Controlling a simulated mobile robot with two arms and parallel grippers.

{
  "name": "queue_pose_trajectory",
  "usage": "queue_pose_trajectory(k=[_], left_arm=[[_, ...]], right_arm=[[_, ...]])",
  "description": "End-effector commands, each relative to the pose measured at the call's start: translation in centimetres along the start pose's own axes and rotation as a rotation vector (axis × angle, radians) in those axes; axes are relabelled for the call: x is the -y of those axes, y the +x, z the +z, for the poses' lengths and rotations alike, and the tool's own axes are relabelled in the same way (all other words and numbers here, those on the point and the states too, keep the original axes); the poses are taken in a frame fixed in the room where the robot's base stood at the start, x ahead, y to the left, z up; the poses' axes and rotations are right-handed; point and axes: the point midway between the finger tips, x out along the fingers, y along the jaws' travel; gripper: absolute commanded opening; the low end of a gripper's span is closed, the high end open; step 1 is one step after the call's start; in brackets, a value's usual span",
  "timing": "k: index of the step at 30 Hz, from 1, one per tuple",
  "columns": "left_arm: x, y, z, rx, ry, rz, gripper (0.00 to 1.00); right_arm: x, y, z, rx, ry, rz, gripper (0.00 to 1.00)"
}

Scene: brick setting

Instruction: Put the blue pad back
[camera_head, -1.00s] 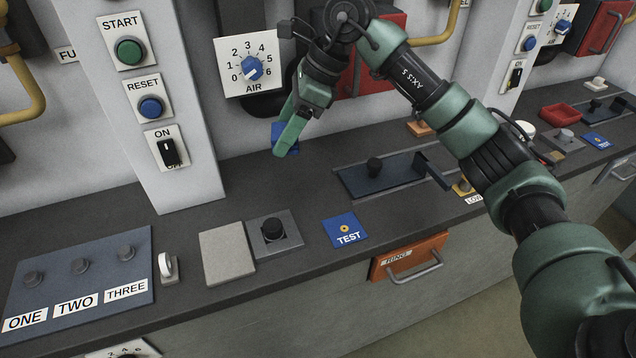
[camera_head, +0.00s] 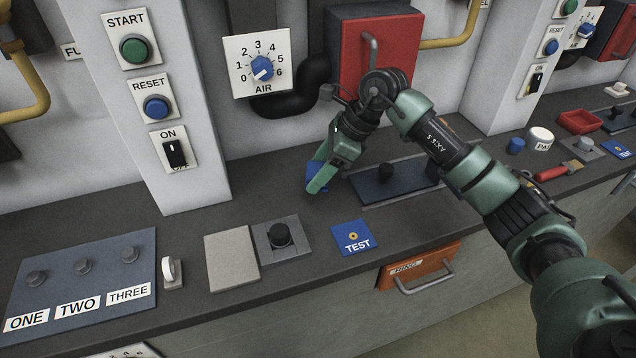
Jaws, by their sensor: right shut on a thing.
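My right gripper (camera_head: 322,180) is over the dark worktop, in front of the wall and the red box. It is shut on a blue pad (camera_head: 315,169), which is mostly hidden behind the green fingers. The pad is close to the worktop's back part, left of the dark slotted plate; I cannot tell whether it touches the surface. A flat blue TEST plate (camera_head: 352,238) lies on the worktop in front of the gripper. My left gripper is not in view.
A dark plate with a black knob (camera_head: 387,172) is right of the gripper. A grey block (camera_head: 231,260) and a black-knobbed plate (camera_head: 280,236) stand at front left. The red box (camera_head: 390,50) with a handle is behind. An orange drawer (camera_head: 420,267) is below the edge.

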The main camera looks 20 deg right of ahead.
Motion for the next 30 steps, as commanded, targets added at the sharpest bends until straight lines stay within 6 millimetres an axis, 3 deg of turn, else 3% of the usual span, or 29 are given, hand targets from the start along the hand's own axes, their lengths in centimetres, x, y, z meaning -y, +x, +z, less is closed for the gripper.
queue_pose_trajectory(k=[12,23,24,26,30], left_arm=[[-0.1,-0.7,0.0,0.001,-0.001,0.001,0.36],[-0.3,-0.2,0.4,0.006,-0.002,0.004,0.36],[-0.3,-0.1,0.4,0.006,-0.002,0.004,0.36],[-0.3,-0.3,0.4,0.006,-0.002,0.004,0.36],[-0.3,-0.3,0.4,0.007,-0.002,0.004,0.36]], right_arm=[[0.0,3.9,-2.2,0.001,0.001,0.001,0.26],[0.0,4.5,-2.5,0.001,-0.001,-0.001,0.26],[0.0,4.5,-2.5,0.001,-0.001,-0.001,0.61],[0.0,4.3,-2.5,0.001,-0.001,-0.001,0.78],[0.0,4.3,-2.5,0.001,-0.001,-0.001,0.80]])
